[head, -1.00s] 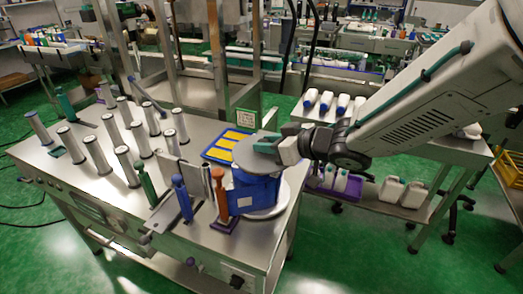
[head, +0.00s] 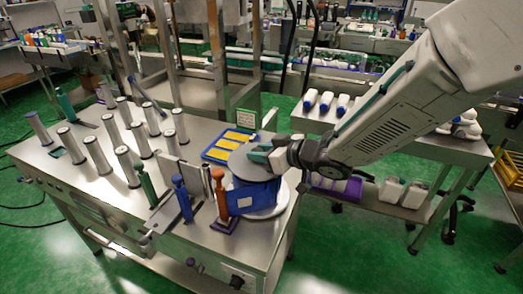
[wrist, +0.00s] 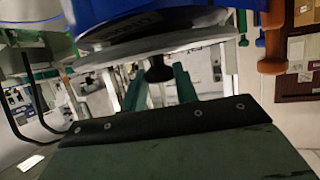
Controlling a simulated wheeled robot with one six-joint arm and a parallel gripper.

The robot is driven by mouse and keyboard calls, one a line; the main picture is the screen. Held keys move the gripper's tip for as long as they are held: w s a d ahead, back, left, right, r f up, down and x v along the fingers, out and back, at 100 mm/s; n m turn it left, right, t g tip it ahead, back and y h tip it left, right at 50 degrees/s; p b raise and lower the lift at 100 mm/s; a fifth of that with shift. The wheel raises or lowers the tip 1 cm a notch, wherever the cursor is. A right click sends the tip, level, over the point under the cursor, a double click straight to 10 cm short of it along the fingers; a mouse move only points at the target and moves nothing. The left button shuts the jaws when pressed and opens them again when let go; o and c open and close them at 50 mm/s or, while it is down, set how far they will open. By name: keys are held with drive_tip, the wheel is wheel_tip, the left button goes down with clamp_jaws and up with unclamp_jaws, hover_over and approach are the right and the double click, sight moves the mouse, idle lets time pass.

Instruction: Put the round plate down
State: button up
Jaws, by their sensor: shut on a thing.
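The round plate (head: 252,170) is a flat grey disc at the top of the blue drum (head: 262,194). My gripper (head: 258,155) is over the plate, coming in from the right. In the wrist view, the green fingers (wrist: 158,88) are on either side of a black knob (wrist: 158,70) on the grey plate (wrist: 150,50), with the blue drum (wrist: 100,14) just beyond. I cannot tell whether the plate touches the drum's rim. The drum stands on a pale round base (head: 283,200) at the table's right end.
A brown-orange handled tool (head: 220,195) and a blue one (head: 182,198) stand close left of the drum. A blue tray with yellow pieces (head: 230,140) lies behind it. Several metal cylinders (head: 98,155) stand on the steel table's left. A side table with bottles (head: 325,101) is behind right.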

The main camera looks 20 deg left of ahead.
drive_tip(key=shift+f, duration=0.3)
drive_tip(key=o, duration=1.1)
drive_tip(key=shift+r, duration=0.25)
drive_tip(key=v, duration=1.2)
drive_tip(key=shift+r, duration=0.4)
